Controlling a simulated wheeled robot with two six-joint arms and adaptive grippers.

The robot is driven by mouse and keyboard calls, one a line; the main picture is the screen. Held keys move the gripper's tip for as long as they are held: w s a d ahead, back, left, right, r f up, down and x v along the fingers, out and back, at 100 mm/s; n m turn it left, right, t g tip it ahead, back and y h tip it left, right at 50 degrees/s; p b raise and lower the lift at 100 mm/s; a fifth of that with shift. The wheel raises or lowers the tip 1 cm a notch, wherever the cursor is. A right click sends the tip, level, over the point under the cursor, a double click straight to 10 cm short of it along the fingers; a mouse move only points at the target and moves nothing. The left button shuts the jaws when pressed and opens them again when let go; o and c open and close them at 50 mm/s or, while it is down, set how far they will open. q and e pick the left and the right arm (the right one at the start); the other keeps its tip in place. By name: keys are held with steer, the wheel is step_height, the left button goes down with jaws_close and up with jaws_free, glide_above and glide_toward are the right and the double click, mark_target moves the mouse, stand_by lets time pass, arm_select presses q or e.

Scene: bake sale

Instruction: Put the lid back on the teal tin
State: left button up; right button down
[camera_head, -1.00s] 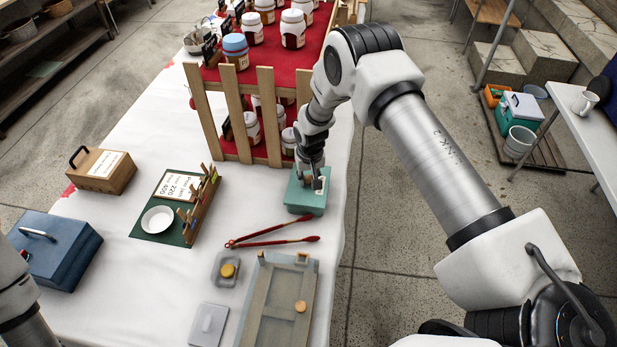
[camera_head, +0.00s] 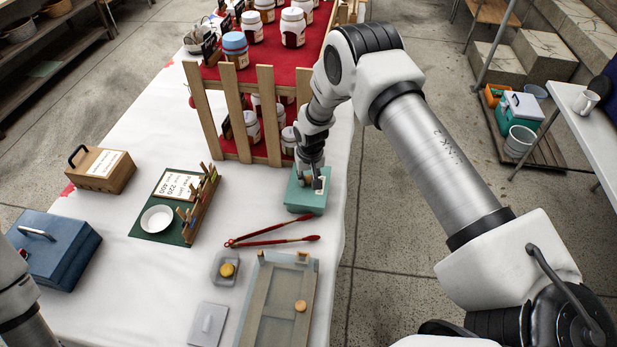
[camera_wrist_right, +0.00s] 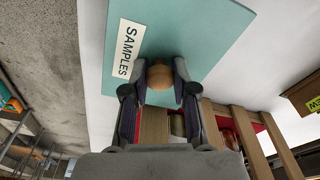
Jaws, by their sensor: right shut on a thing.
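The teal tin (camera_head: 305,204) stands on the white-covered table in front of the slatted wooden rack. Its flat teal lid (camera_wrist_right: 205,40), with a white SAMPLES label and a round wooden knob (camera_wrist_right: 159,82), fills the top of the right wrist view. My right gripper (camera_head: 316,182) points down over the tin and is shut on the knob. In the head view the lid looks level at the tin's top, but whether it is fully seated I cannot tell. My left gripper is out of view; only part of that arm shows at the left edge.
Red tongs (camera_head: 272,242) lie just in front of the tin, with a grey tray (camera_head: 260,318) nearer. A small container (camera_head: 217,279) holds a round biscuit. A green board (camera_head: 148,236) with a white dish is to the left. The rack (camera_head: 234,115) stands close behind the tin.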

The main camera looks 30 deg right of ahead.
steer(key=shift+c, duration=1.8)
jaws_free()
steer(key=shift+r+p, duration=2.3)
steer(key=shift+r, duration=1.25)
jaws_close()
steer(key=shift+f, duration=0.25)
